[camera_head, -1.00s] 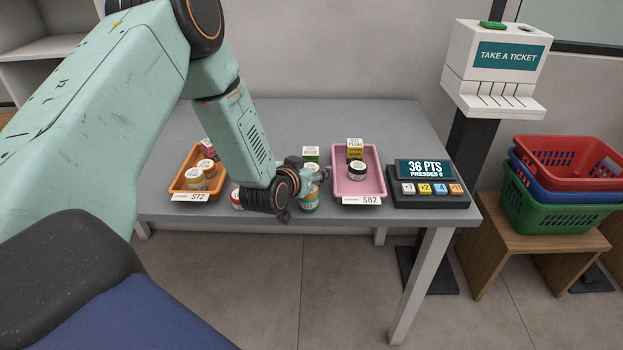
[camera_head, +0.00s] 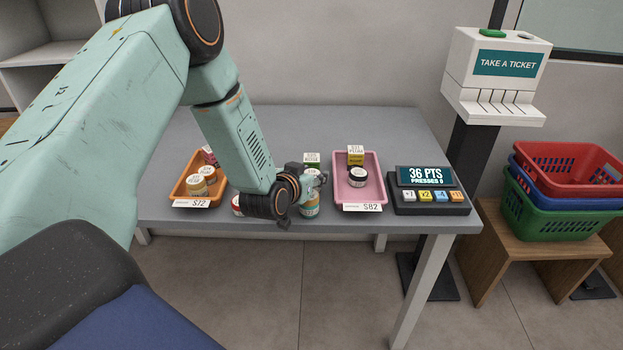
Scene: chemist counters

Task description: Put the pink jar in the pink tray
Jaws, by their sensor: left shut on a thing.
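The pink tray (camera_head: 378,186) lies on the counter right of the middle, with a card reading S82 at its front. A dark jar with a white top (camera_head: 358,177) and a yellow box (camera_head: 355,155) are in it. My left gripper (camera_head: 312,183) is low over the counter just left of the pink tray, shut on a small jar that its fingers mostly hide. A teal and orange jar (camera_head: 310,207) shows just under the fingers; I cannot tell whether it is the held one. A red and white item (camera_head: 237,205) is partly hidden behind my wrist. No jar shows clearly as pink. My right gripper is not in view.
An orange tray (camera_head: 178,190) with jars and a dark pink box stands at the left, marked S72. A green and white box (camera_head: 312,160) stands behind my gripper. A keypad with a display (camera_head: 428,190) sits right of the pink tray. The counter's back (camera_head: 330,125) is clear.

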